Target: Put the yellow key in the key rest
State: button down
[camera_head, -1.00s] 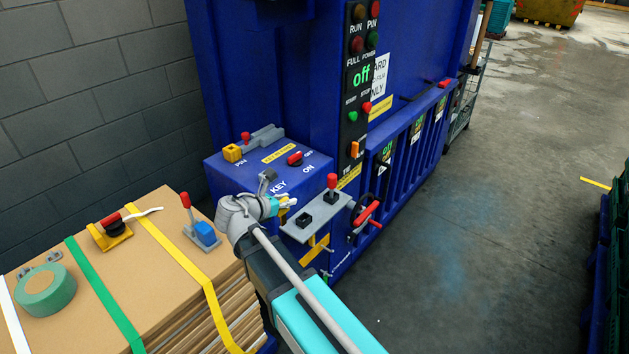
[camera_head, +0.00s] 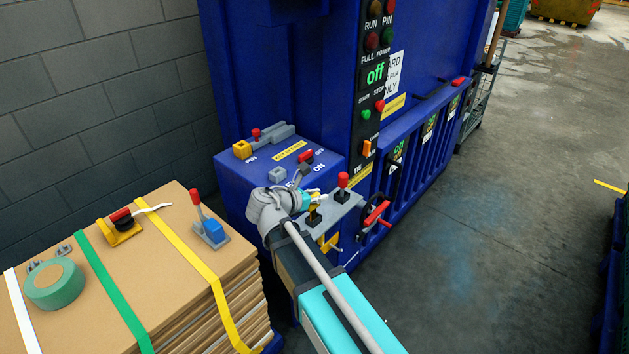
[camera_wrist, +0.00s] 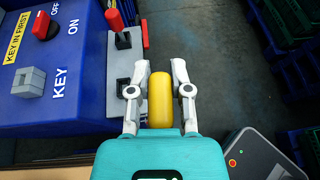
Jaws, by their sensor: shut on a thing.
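My gripper (camera_head: 312,199) is shut on the yellow key (camera_wrist: 160,100), which shows as a rounded yellow bar between the two fingers in the wrist view. The shelf has a black socket (camera_wrist: 123,86), partly hidden by the left finger, that may be the key rest. The key appears to the right of this socket in the wrist view; its height above the shelf is unclear. A grey block (camera_wrist: 29,82) sits beside the KEY label on the blue box.
A red-knobbed lever (camera_head: 342,181) stands on the shelf close to my gripper. A red rotary switch (camera_wrist: 45,25) is on the blue box (camera_head: 240,185). A red handle (camera_head: 376,213) juts out at the right. A cardboard stack (camera_head: 180,240) with straps and parts stands at left.

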jog(key=shift+w, duration=0.1)
jog(key=w+f+b, duration=0.3)
jog(key=w, duration=0.4)
jog(key=w+f+n+t+y+b, duration=0.1)
jog(key=w+f+b, duration=0.2)
jog(key=w, duration=0.4)
jog(key=shift+w+a+f+b, duration=0.2)
jog(key=shift+a+f+b, duration=0.05)
jog(key=shift+a+b, duration=0.1)
jog(key=shift+f, duration=0.2)
jog(key=shift+f+b, duration=2.7)
jog(key=shift+b, duration=0.1)
jog(key=shift+s+f+b, duration=0.1)
jog(key=shift+f+b, duration=2)
jog(key=shift+c, duration=2.4)
grip_release()
